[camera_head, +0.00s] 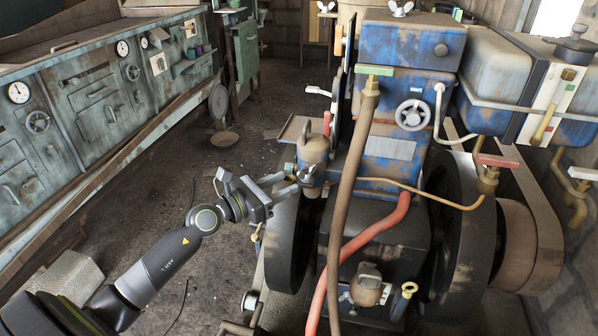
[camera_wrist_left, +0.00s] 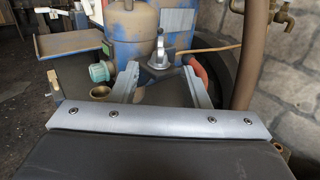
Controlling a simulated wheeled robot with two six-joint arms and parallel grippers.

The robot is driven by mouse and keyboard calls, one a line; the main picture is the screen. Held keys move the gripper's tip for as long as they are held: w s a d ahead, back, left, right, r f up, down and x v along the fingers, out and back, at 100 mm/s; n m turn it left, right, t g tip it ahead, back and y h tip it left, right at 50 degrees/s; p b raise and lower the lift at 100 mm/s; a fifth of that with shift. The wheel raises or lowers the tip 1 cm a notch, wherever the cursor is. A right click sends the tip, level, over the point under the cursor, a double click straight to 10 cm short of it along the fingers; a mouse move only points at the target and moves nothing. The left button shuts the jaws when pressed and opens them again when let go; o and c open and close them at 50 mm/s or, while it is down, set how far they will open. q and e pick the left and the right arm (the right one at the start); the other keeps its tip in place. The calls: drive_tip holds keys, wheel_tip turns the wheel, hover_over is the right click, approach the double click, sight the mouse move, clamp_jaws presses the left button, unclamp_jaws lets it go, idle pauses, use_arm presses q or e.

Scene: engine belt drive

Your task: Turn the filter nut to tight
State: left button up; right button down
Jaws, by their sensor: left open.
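A grey metal fitting that looks like the filter nut (camera_wrist_left: 161,53) shows in the left wrist view, at the foot of a worn blue and tan filter bowl (camera_wrist_left: 130,28). In the head view the filter bowl (camera_head: 314,150) stands on the left side of the blue engine. My left gripper (camera_head: 294,181) is beside the lower part of the bowl. In the left wrist view its fingers (camera_wrist_left: 160,75) are spread and empty, with the fitting beyond and between their tips. I cannot tell whether they touch it. My right gripper is not in view.
The blue engine block (camera_head: 398,95) has a dark flywheel (camera_head: 468,235) at right. A brown pipe (camera_head: 349,190) and a red hose (camera_head: 372,236) run near the bowl. A teal cap (camera_wrist_left: 100,71) sits left of the fitting. The floor (camera_head: 230,165) at left is mostly clear.

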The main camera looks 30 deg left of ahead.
sight(307, 173)
use_arm(q)
drive_tip(key=shift+x, duration=2.7)
drive_tip(key=shift+c, duration=0.4)
